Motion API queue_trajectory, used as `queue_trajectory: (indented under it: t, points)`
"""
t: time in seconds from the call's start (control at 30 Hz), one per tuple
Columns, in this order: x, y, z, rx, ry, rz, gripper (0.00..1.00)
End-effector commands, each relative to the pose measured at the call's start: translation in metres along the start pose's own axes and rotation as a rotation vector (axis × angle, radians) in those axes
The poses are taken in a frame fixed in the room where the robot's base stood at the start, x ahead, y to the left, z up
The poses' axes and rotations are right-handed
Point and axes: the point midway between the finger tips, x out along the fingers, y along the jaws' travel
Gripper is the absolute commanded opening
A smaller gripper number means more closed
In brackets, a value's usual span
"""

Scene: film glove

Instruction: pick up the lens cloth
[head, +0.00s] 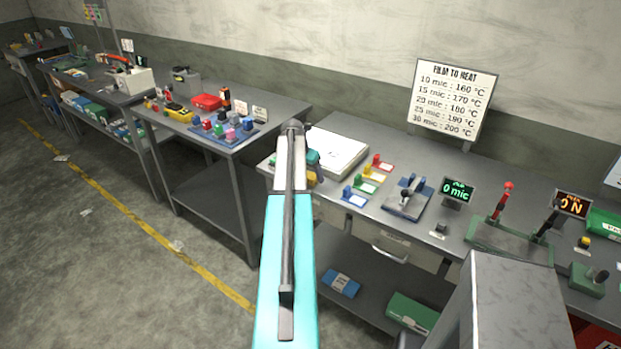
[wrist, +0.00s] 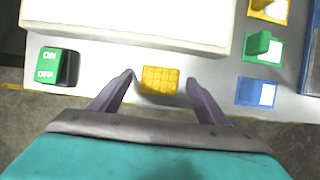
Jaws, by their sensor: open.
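A small yellow folded cloth with a grid pattern, which looks like the lens cloth (wrist: 160,80), lies on the grey bench near its front edge in the wrist view. My gripper (wrist: 160,77) is open, with one dark finger left of the cloth and one right of it. Gaps show between the cloth and both fingers. I cannot tell how high the fingertips are above the bench. In the head view my arm mostly hides this spot; part of my gripper (head: 315,165) shows past it.
A white slab-like box (wrist: 130,18) stands just behind the cloth. A green ON/OFF switch (wrist: 56,67) is to the left. Blue (wrist: 257,91), green (wrist: 262,45) and yellow (wrist: 268,10) blocks are to the right. A lever device (head: 408,198) stands farther right on the bench.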

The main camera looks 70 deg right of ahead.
Motion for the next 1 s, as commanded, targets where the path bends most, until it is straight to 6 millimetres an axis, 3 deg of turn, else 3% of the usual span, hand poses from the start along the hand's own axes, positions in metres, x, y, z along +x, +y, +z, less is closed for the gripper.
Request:
queue_trajectory:
  t: [0.53, 0.8, 1.0]
  points:
    - [0.0005, -0.0005, 0.0001, 0.001, 0.000, 0.000, 0.70]
    - [0.0005, -0.0006, 0.0003, 0.001, 0.000, 0.000, 0.26]
    - [0.0005, -0.0007, 0.0004, 0.001, 0.000, 0.000, 0.26]
